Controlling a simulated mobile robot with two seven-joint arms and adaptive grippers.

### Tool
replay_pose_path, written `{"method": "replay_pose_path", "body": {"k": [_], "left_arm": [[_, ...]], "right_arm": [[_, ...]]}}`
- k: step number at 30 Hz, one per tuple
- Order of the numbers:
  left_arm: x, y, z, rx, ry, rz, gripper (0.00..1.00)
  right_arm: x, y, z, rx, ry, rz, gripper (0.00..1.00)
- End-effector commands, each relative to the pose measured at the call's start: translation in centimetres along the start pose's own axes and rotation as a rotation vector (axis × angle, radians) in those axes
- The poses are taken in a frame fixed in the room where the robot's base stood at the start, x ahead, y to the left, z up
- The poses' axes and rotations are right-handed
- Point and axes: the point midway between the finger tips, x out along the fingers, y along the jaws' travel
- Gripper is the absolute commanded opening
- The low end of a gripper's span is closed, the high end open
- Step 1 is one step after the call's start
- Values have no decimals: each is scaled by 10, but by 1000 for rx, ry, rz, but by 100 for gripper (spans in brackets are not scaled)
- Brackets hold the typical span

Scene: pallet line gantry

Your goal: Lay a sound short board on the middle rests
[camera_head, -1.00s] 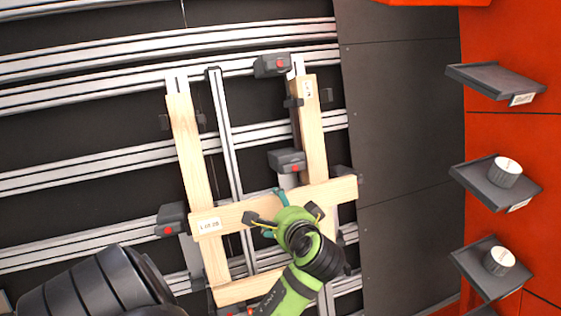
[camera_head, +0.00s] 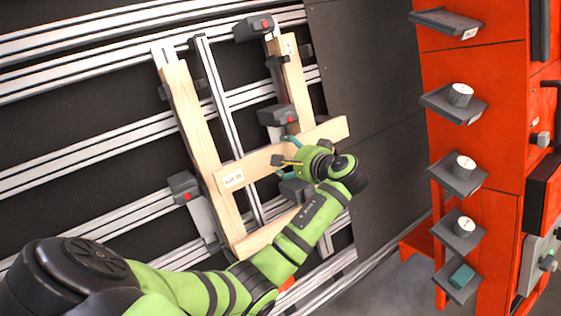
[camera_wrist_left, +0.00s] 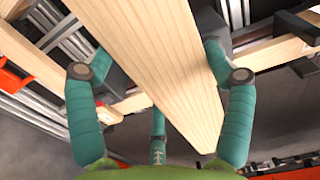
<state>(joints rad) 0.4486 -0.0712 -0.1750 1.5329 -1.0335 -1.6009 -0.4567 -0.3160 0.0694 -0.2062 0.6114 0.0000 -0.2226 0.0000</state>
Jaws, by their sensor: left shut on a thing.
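My left gripper (camera_head: 290,160) is shut on a pale short board (camera_head: 255,166) with a white label near its left end. The board lies across the view over two long boards, the left one (camera_head: 195,125) and the right one (camera_head: 292,80). I cannot tell whether it touches them. In the left wrist view the board (camera_wrist_left: 155,60) passes between the teal fingers (camera_wrist_left: 160,95); its visible face is plain wood. Another short board (camera_head: 258,238) joins the long boards' near end, partly hidden by my arm. Any rests under the held board are hidden. My right gripper is out of view.
Dark clamp blocks with red buttons stand at the left (camera_head: 184,186), middle (camera_head: 277,115) and far end (camera_head: 252,28). Metal rails (camera_head: 90,148) run across below.

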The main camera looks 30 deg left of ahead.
Motion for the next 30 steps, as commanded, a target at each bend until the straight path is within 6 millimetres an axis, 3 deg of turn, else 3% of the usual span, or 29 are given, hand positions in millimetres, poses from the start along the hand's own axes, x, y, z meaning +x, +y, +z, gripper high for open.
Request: {"method": "replay_pose_path", "body": {"k": [3,7,22,30], "left_arm": [[6,1,0,-1,-1,-3,40],[16,2,0,-1,-1,-2,40],[57,3,0,0,0,-3,40],[77,2,0,1,-1,-3,40]], "right_arm": [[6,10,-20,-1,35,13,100],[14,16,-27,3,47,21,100],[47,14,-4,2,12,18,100],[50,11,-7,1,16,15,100]]}}
